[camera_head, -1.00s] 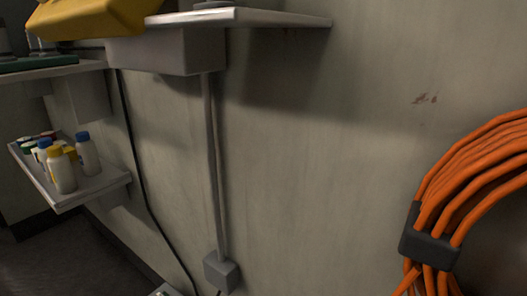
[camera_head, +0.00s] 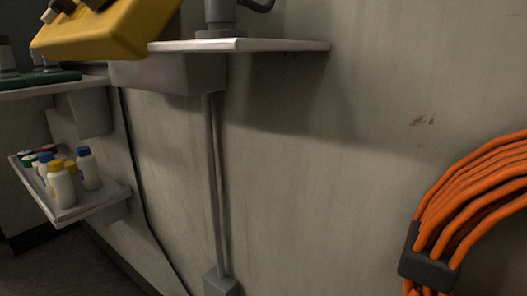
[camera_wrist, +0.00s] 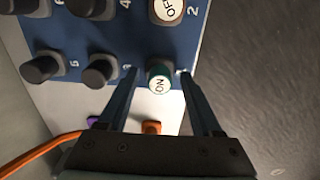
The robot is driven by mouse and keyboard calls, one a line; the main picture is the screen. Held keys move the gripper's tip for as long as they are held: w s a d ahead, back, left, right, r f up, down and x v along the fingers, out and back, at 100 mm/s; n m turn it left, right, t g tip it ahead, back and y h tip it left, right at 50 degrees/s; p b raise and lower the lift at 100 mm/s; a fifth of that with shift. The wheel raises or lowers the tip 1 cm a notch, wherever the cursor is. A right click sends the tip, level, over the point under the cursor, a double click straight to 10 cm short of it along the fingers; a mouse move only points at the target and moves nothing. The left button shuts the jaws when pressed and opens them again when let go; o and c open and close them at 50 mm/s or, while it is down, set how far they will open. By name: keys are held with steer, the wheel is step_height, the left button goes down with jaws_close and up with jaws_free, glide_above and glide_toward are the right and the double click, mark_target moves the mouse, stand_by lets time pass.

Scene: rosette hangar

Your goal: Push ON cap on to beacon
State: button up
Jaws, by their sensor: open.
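The ON cap (camera_wrist: 159,80), white-faced with a dark green side, sits on a blue panel (camera_wrist: 128,45) in the wrist view. My gripper (camera_wrist: 158,74) is open, with one finger on each side of the ON cap. Whether the fingers touch it I cannot tell. An OFF cap (camera_wrist: 168,10) is above it on the same panel, near the number 2. I cannot make out a beacon for certain in either view. My gripper does not show in the head view.
Several black knobs (camera_wrist: 100,70) stand left of the ON cap. An orange cable (camera_wrist: 40,148) runs at lower left. The head view shows a wall shelf (camera_head: 285,45), a yellow body (camera_head: 110,30), a tray (camera_head: 95,202) of bottles and an orange cable coil (camera_head: 470,195).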

stand_by(0.4)
jaws_close()
stand_by(1.2)
steer(key=shift+r+p, duration=0.15)
steer(key=shift+p, duration=0.2)
steer(key=shift+r+p, duration=2.9)
steer(key=shift+p, duration=0.55)
